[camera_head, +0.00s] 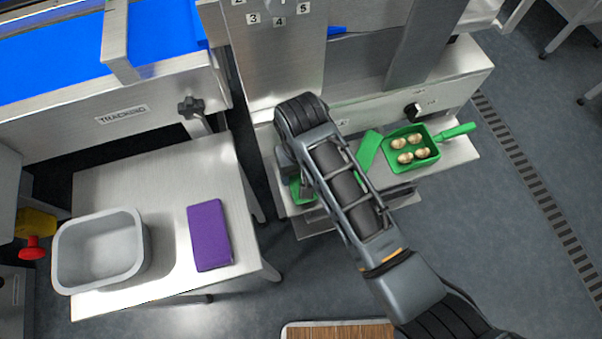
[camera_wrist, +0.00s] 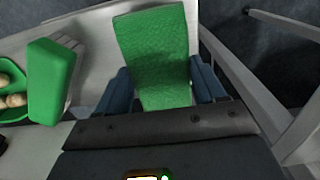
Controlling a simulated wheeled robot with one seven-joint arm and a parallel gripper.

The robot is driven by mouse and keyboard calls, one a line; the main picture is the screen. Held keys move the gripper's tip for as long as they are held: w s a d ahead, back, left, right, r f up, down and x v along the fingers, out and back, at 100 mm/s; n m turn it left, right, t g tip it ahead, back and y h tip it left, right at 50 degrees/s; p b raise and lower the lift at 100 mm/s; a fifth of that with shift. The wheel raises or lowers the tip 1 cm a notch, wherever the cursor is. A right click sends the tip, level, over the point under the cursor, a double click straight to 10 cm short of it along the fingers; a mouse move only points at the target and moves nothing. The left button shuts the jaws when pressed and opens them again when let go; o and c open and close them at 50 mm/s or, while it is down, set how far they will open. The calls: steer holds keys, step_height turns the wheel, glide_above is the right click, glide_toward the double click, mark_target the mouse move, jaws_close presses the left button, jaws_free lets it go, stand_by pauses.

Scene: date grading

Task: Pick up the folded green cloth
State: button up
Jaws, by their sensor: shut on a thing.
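The folded green cloth (camera_wrist: 155,38) stands between the two blue fingers of my gripper (camera_wrist: 160,82) in the wrist view, with its textured face showing. My gripper is shut on it. In the head view only a green part of the cloth (camera_head: 304,193) shows, at the left end of the metal ledge, because my arm covers the rest. My fingers are mostly hidden there. I cannot tell whether the cloth still touches the ledge.
A green brush-like block (camera_head: 368,150) and a green scoop (camera_head: 436,155) with several pale brown pieces lie on the ledge (camera_head: 455,152) to the right. A steel table (camera_head: 165,185) at left holds a grey bin (camera_head: 68,262) and a purple folded cloth (camera_head: 209,235).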

steer(key=s+d+r, duration=0.8)
steer(key=shift+d+p, duration=0.15)
steer(key=shift+p, duration=0.25)
steer(key=shift+s, duration=0.1)
